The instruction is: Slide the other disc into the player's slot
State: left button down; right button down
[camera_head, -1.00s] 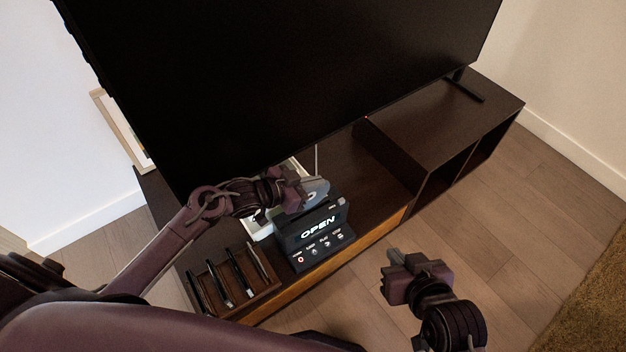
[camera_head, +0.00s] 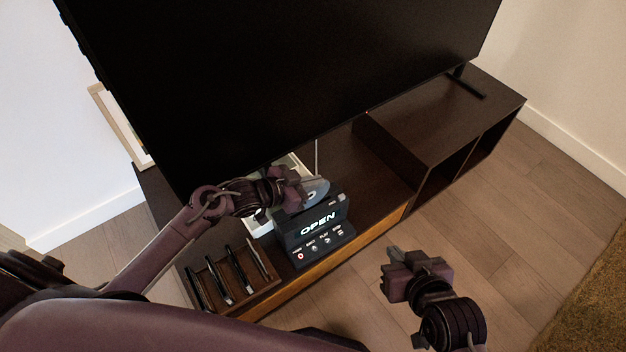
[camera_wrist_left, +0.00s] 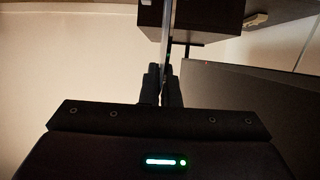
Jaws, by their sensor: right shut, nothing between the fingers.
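The player (camera_head: 316,245) is a dark box with a lit "OPEN" display and a row of buttons, standing on the TV cabinet. My left gripper (camera_head: 302,192) is just above its back edge, shut on a grey disc (camera_head: 320,190) held on edge. In the left wrist view the disc (camera_wrist_left: 167,38) shows as a thin edge between the closed fingers (camera_wrist_left: 163,82). The disc is right over the player's top; I cannot tell whether its lower edge is in the slot. My right gripper (camera_head: 391,268) is shut and empty, right of the player and in front of the cabinet.
A rack (camera_head: 262,295) with several upright cases stands left of the player. A large TV (camera_head: 290,80) rises behind, close to my left gripper. A pale tray-like object (camera_head: 260,228) lies behind the player. The cabinet top (camera_head: 430,125) at right is clear.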

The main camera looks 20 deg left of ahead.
aim_at(313, 206)
pick_arm(q)
jog(key=c, duration=2.1)
grip_release()
jog(key=shift+f+b, duration=2.1)
jog(key=shift+f, duration=1.55)
jog(key=shift+c, duration=0.2)
jog(key=o, duration=0.6)
jog(key=shift+c, duration=0.2)
jog(key=p+v, duration=0.2)
jog(key=v, duration=0.4)
jog(key=shift+s+a+r+p, duration=0.2)
jog(key=shift+s+r+p, duration=0.05)
jog(key=shift+p, duration=0.1)
jog(key=shift+s+a+r, duration=0.15)
jog(key=shift+s+a, duration=0.2)
jog(key=shift+s, duration=0.05)
